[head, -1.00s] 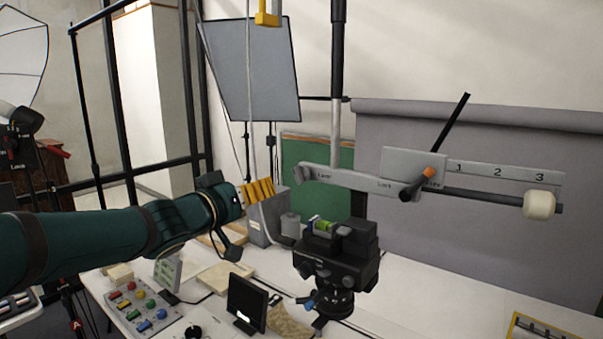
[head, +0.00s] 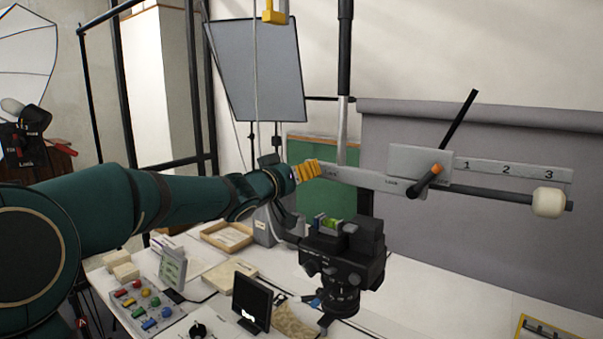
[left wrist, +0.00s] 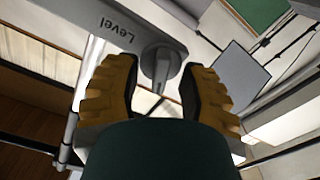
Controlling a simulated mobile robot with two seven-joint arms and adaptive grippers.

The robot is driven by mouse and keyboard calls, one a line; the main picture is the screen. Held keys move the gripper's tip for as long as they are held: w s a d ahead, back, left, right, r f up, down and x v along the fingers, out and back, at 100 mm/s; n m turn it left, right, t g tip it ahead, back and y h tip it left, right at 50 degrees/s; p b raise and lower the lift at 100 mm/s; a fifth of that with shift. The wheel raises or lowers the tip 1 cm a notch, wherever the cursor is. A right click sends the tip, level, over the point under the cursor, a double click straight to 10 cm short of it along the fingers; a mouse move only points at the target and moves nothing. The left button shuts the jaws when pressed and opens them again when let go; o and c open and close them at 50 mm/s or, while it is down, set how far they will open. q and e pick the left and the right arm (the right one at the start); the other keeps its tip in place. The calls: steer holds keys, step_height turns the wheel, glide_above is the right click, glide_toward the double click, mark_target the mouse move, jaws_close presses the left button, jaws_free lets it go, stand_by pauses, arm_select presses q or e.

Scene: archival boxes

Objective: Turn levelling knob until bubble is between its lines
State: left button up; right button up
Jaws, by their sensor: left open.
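The levelling knob (left wrist: 158,65) is a grey knob on the end of a grey bar, beside the word "Level", in the left wrist view. My left gripper (left wrist: 158,85) is open, with its two yellow ribbed fingers on either side of the knob; I cannot tell whether they touch it. In the head view my left gripper (head: 308,171) is at the left end of the grey bar (head: 372,180) and hides the knob. A green bubble vial (head: 327,223) sits on the black camera head below; the bubble and its lines are too small to read. My right gripper is not in view.
A small black monitor (head: 250,300) and a panel of coloured buttons (head: 142,305) stand on the white table. The table's right side is mostly clear.

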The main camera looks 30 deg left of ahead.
arm_select(q)
steer(key=shift+c, duration=0.4)
steer(key=shift+s, duration=0.1)
jaws_close()
steer(key=shift+m, duration=2.1)
steer(key=shift+o, duration=0.4)
jaws_free()
